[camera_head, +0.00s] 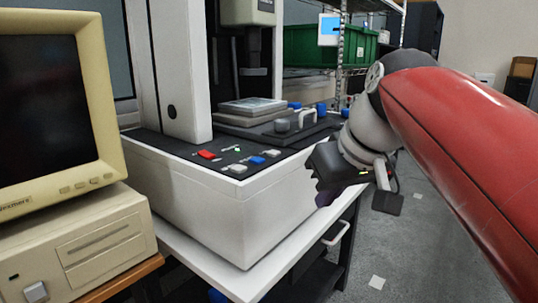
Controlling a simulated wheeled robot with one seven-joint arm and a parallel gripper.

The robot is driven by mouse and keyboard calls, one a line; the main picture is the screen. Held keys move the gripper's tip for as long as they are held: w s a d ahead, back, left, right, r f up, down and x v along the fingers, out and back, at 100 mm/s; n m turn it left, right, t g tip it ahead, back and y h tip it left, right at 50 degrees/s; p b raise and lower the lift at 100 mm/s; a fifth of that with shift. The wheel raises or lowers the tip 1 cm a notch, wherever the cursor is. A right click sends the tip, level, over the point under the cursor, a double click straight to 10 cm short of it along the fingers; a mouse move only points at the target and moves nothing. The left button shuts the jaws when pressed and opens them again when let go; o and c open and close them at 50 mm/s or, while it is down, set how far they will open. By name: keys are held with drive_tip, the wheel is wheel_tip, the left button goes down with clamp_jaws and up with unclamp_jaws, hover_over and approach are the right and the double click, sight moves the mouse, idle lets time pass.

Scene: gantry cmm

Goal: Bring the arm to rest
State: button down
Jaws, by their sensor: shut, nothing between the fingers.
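My red and grey arm comes in from the right side of the head view. My gripper (326,190) is at the arm's end, near the middle of the view, in front of the right side of the white machine base (240,215). The gripper's dark body hides most of the fingers; a small purple part shows below it. It is shut and holds nothing. I cannot tell how far it is from the machine.
A beige monitor (112,100) on a beige computer (105,245) stands at the left. The machine has a panel with red, blue and white buttons (208,155). It stands on a white table (215,277). A green crate (305,47) is behind. Grey floor (415,255) is open at right.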

drive_tip(key=s+d+f+m+h, duration=0.1)
drive_tip(key=s+d+f+m, duration=0.1)
drive_tip(key=s+f, duration=0.4)
drive_tip(key=s+d+f+m+h, duration=0.1)
drive_tip(key=s+d+f, duration=0.3)
drive_tip(key=f, duration=1.1)
drive_tip(key=shift+s+f+m+h, duration=0.4)
drive_tip(key=shift+s+m, duration=0.3)
drive_tip(key=shift+s, duration=0.45)
drive_tip(key=shift+r, duration=0.1)
